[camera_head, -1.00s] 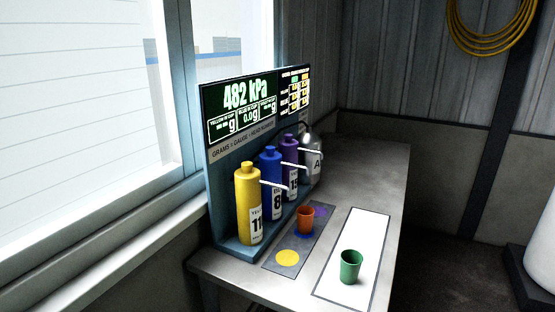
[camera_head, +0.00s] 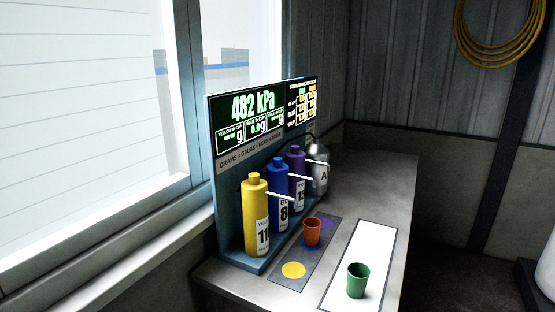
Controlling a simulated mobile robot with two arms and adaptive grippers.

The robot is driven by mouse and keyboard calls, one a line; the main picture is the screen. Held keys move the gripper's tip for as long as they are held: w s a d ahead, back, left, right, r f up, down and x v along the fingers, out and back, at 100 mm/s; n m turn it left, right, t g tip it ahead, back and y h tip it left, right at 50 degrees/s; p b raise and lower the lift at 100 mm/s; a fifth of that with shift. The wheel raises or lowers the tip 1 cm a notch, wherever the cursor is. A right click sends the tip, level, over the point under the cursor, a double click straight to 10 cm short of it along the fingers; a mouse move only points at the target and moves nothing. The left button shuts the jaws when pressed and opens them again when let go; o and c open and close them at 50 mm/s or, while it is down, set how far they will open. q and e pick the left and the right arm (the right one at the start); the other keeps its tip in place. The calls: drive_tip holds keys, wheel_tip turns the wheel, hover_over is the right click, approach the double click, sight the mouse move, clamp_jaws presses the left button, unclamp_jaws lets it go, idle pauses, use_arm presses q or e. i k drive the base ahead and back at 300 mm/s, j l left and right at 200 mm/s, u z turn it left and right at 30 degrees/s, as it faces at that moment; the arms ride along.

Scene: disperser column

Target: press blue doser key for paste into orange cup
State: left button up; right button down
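The orange cup (camera_head: 312,232) stands upright on the grey strip in front of the blue doser, on or beside a blue spot (camera_head: 309,246) that is partly hidden. The display (camera_head: 262,112) above reads 482 kPa, with 0.0 g in its middle box. No key separate from the bottle caps can be made out. Neither of my grippers is in view.
A green cup (camera_head: 357,281) stands on the white mat (camera_head: 372,240) at the front right. A yellow spot (camera_head: 293,270) on the strip is bare. A silver bottle (camera_head: 319,172) marked A stands behind the purple doser. The counter's far right part (camera_head: 380,175) is clear.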

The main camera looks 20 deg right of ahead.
sight(276, 161)
drive_tip(key=i+l+u, duration=0.1)
drive_tip(key=l, duration=0.35)
drive_tip(key=i+l+u, duration=0.15)
drive_tip(key=l, duration=0.3)
drive_tip(key=i+l+u, duration=0.1)
drive_tip(key=l, duration=0.35)
drive_tip(key=i, duration=0.05)
